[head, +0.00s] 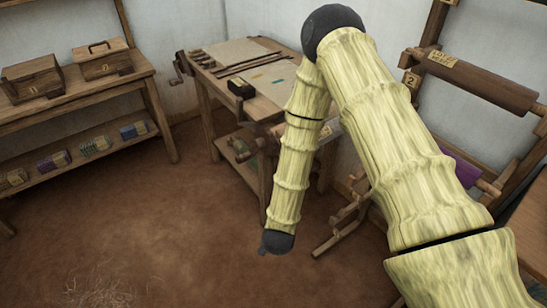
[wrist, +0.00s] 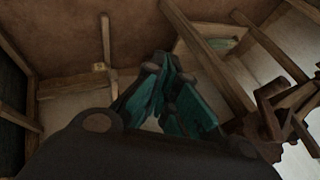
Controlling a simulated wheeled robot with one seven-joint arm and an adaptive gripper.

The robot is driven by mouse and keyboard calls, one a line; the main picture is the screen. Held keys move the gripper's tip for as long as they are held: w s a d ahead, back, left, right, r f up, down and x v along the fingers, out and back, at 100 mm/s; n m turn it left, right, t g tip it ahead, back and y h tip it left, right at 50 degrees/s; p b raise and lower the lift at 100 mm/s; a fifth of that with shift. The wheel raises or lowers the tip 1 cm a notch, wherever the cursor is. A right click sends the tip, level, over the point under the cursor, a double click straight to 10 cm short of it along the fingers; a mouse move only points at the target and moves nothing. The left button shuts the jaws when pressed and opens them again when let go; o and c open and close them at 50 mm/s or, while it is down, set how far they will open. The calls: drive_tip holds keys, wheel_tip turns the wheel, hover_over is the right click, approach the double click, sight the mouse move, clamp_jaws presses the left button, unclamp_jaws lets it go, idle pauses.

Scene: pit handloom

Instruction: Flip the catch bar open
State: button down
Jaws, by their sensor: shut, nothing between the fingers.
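I cannot pick out the catch bar for certain in either view. The wooden loom frame (head: 480,80) stands at the right of the head view, partly hidden by my arm. In the wrist view my gripper (wrist: 171,78) has teal fingers drawn together with nothing between them. It hangs free, apart from the dark wooden pieces (wrist: 285,112) at the right of that view. In the head view my arm reaches down to a dark wrist end (head: 278,242) over the floor, in front of the work table; the fingers there are too hidden to make out.
A left bench (head: 75,88) holds two wooden boxes and several coloured bundles below. The brown floor (head: 160,220) is mostly clear.

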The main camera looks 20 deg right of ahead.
drive_tip(key=w+a+r+m+t+h+b, duration=0.1)
drive_tip(key=w+r+m+h+b, duration=0.25)
drive_tip(key=w+m+b, duration=0.4)
drive_tip(key=w+a+r+m+t+h+b, duration=0.1)
drive_tip(key=w+r+m+h+b, duration=0.25)
drive_tip(key=w+m, duration=0.65)
wheel_tip(320, 180, up, 12)
drive_tip(key=a+m+g+b, duration=0.1)
drive_tip(key=m+b, duration=0.3)
drive_tip(key=m, duration=0.4)
drive_tip(key=w+a+m+g+h+b, duration=0.1)
drive_tip(key=m+g+b, duration=0.3)
drive_tip(key=m, duration=0.5)
drive_tip(key=shift+a+h+b, duration=0.3)
drive_tip(key=shift+b, duration=0.5)
drive_tip(key=shift+w, duration=0.15)
